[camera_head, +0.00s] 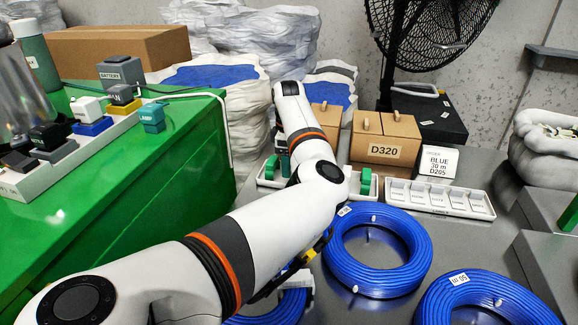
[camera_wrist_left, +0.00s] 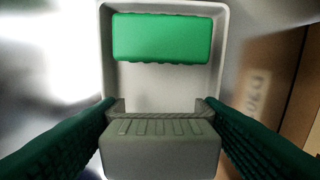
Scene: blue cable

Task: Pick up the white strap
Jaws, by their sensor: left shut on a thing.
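My left gripper (camera_wrist_left: 161,108) is shut on a grey ribbed block (camera_wrist_left: 160,150), with one dark green finger on each side. The block is at the near end of a pale tray (camera_wrist_left: 228,60), and I cannot tell whether it is clear of the tray. A green block (camera_wrist_left: 162,38) lies at the tray's other end. In the head view my left gripper (camera_head: 283,167) is mostly hidden behind my arm, at the pale tray (camera_head: 263,181). I cannot pick out a white strap for certain; small white bands (camera_head: 345,210) show on the blue cable coil (camera_head: 350,275).
A second blue coil (camera_head: 490,300) lies at the lower right. A compartmented white tray (camera_head: 440,198), the D320 carton (camera_head: 385,140) and a white label block (camera_head: 438,161) stand behind. The green bench (camera_head: 150,190) is at the left. Grey tabletop (camera_head: 470,240) is clear between the coils and the compartmented tray.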

